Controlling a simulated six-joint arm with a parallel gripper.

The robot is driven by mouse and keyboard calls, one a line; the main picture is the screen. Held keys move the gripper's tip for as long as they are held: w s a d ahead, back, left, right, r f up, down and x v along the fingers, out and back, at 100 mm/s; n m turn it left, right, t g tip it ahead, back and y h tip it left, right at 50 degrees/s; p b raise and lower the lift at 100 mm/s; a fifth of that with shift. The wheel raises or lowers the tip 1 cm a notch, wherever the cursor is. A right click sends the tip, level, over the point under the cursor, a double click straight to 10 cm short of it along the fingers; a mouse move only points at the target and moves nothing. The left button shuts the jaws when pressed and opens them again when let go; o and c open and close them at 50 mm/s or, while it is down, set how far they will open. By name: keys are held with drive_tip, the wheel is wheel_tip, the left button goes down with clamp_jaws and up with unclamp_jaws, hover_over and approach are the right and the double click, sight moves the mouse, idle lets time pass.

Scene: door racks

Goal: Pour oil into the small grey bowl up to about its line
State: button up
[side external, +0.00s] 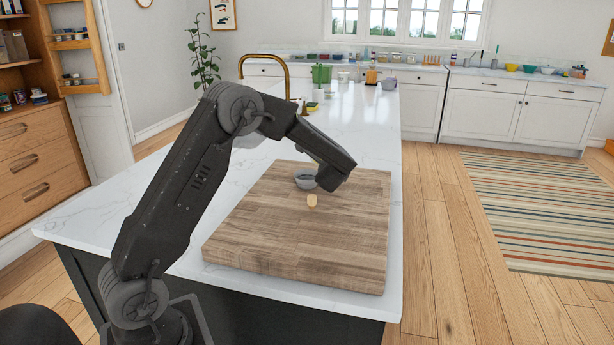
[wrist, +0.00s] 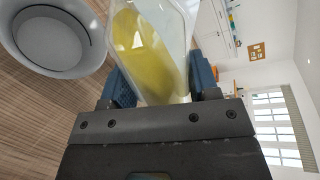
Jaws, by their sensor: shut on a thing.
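The small grey bowl (side external: 305,179) sits on the wooden board just left of my gripper (side external: 327,180). It also shows at upper left in the wrist view (wrist: 52,40), with a ring line inside; I see no yellow oil in it. My gripper (wrist: 161,80) is shut on a clear bottle (wrist: 178,22) that holds yellow oil (wrist: 145,52). The bottle is strongly tilted, and the oil lies along its bowl-facing side. The bottle's mouth is out of the wrist view, and I see no stream. In the side view my arm hides most of the bottle.
The wooden board (side external: 290,240) lies on the white island counter (side external: 215,183). A small tan cork-like piece (side external: 312,201) shows in front of the bowl; I cannot tell what it is. The front of the board is clear. A green container (side external: 321,74) and other items stand at the far end.

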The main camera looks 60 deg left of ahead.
drive_tip(key=shift+r+n, duration=0.3)
drive_tip(key=shift+n, duration=0.1)
idle(1.1)
drive_tip(key=shift+w+d+f+n+h, duration=0.1)
drive_tip(key=shift+f+n+h, duration=0.1)
drive_tip(key=shift+f+n, duration=0.2)
drive_tip(key=shift+w+d+f+n+h, duration=0.1)
drive_tip(key=shift+f+n+h, duration=0.1)
drive_tip(key=shift+f+n, duration=0.15)
idle(1.8)
drive_tip(key=shift+r+n+t, duration=0.3)
drive_tip(key=shift+n+t, duration=0.05)
drive_tip(key=shift+t, duration=0.05)
idle(1.7)
